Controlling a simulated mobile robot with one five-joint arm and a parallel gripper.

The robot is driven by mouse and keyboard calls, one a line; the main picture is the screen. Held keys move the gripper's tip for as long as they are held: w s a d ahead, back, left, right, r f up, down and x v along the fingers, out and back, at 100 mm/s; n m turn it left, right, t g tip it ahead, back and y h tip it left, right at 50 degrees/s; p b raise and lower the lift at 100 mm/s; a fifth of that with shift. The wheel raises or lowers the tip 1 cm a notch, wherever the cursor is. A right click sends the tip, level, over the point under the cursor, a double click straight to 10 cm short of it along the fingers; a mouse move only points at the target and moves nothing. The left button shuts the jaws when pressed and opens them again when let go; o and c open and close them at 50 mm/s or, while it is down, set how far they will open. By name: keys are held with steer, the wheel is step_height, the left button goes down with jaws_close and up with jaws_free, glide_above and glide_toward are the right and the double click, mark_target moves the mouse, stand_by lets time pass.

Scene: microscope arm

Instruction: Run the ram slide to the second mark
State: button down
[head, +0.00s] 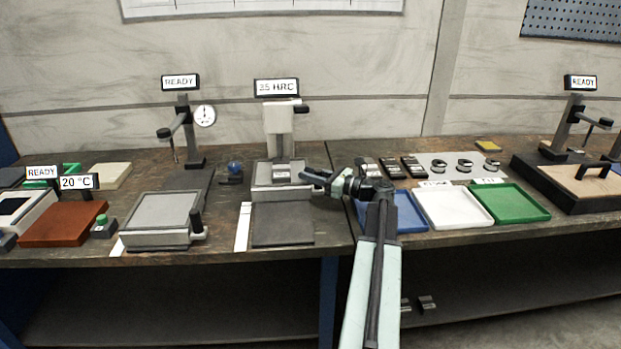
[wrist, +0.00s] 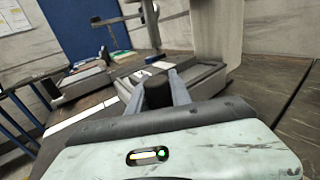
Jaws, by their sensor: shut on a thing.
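The slide (head: 268,190), a grey carriage under the hardness tester (head: 280,125) labelled 35 HRC, sits at the back of its dark base (head: 283,228). A small grey block (head: 282,173) rests on it. My gripper (head: 322,178) reaches in from the right to its right side. In the wrist view my gripper (wrist: 160,84) is shut on a black knob (wrist: 157,92) at the edge of the slide (wrist: 207,84). A white strip (head: 242,228) runs along the base's left side; its marks are too small to read. The strip also shows in the wrist view (wrist: 78,119).
A similar plate stage (head: 160,212) with a dial gauge (head: 204,116) stands left. Blue (head: 408,214), white (head: 452,206) and green (head: 512,203) trays lie right, with small dark blocks (head: 390,168) behind. The dark base in front of the slide is clear.

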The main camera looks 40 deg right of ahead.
steer(key=shift+w+d+r, duration=0.1)
steer(key=shift+d+r, duration=0.05)
steer(key=shift+d, duration=0.05)
steer(key=c, duration=1.2)
jaws_free()
steer(key=shift+w, duration=0.1)
steer(key=shift+o, duration=0.2)
steer(key=v, duration=0.8)
steer(key=shift+a, duration=0.1)
steer(key=shift+w, duration=0.1)
